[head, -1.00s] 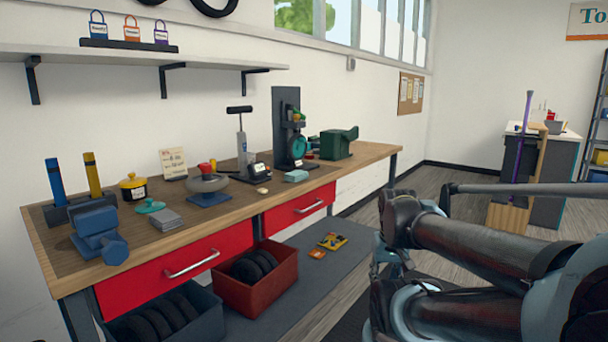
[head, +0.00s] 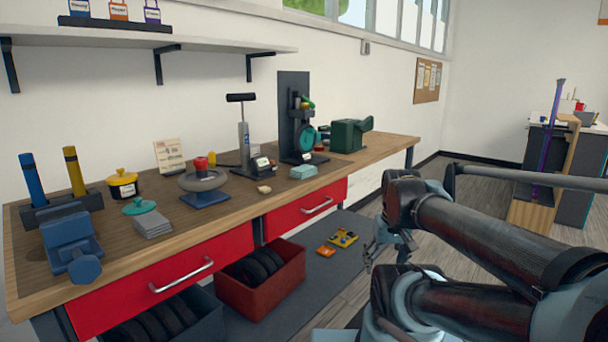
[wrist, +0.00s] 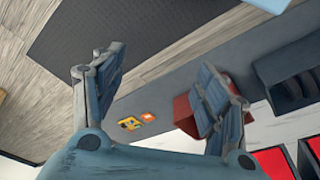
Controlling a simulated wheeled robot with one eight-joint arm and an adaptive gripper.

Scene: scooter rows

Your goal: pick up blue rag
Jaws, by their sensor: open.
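A small folded light-blue cloth-like thing (head: 303,172), which looks like the blue rag, lies on the wooden workbench (head: 225,215), near its front edge and in front of the black press stand. I cannot see it in the wrist view. My gripper (wrist: 162,65) is open and empty, its two fingers spread wide in the wrist view, with floor beyond them. In the head view my gripper (head: 384,240) is partly hidden by my arm. It is out in front of the bench, to the right of the cloth and apart from it.
A black press stand (head: 300,130), a green vise (head: 350,135) and a small beige lump (head: 264,189) stand near the cloth. A grey folded stack (head: 152,224) lies farther left. Red drawers (head: 306,208) front the bench. A red bin (head: 245,300) sits below.

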